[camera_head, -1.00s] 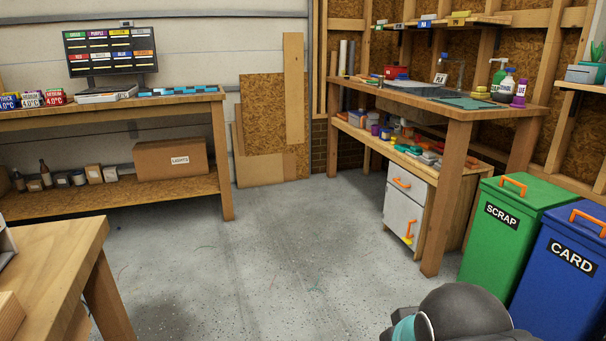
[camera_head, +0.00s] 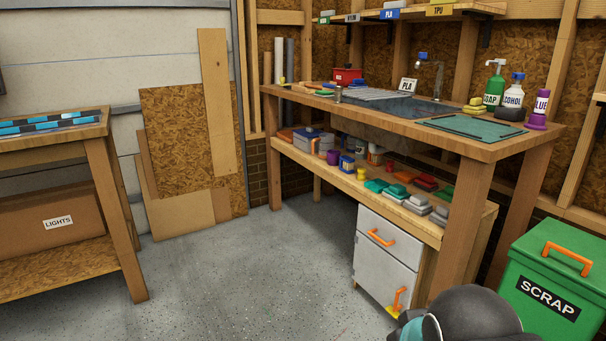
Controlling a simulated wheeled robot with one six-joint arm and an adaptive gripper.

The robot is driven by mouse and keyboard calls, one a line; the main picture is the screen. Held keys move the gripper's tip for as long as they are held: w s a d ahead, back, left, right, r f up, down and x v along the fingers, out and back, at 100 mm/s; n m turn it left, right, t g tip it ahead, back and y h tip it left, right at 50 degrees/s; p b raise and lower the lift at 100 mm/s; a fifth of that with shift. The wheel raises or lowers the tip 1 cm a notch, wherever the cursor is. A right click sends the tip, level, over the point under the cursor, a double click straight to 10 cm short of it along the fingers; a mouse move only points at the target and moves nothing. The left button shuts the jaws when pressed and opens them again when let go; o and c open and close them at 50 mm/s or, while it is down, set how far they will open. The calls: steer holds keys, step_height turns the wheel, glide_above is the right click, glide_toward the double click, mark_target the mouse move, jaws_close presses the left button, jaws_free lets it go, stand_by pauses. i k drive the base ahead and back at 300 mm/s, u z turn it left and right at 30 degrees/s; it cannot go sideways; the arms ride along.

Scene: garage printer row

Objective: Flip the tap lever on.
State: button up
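The tap (camera_head: 438,76) stands at the back of the sink bench, a grey curved spout with a small blue piece, likely its lever (camera_head: 422,56), at the upper left. The lever's exact position is too small to tell. The dark sink basin (camera_head: 405,107) lies in front of the tap. A dark rounded part of my arm shows at the bottom right. My gripper's fingers are not in view.
The sink bench (camera_head: 350,106) carries a green mat (camera_head: 470,127), labelled bottles (camera_head: 494,86) and a red box (camera_head: 347,76). A white drawer cabinet (camera_head: 385,255) stands below. The green SCRAP bin (camera_head: 550,280) is at right. The floor (camera_head: 250,275) ahead is clear.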

mark_target(338, 88)
steer(key=u, duration=0.1)
steer(key=i, duration=1)
steer(key=u, duration=0.3)
steer(key=i, duration=1.3)
steer(key=z, duration=0.15)
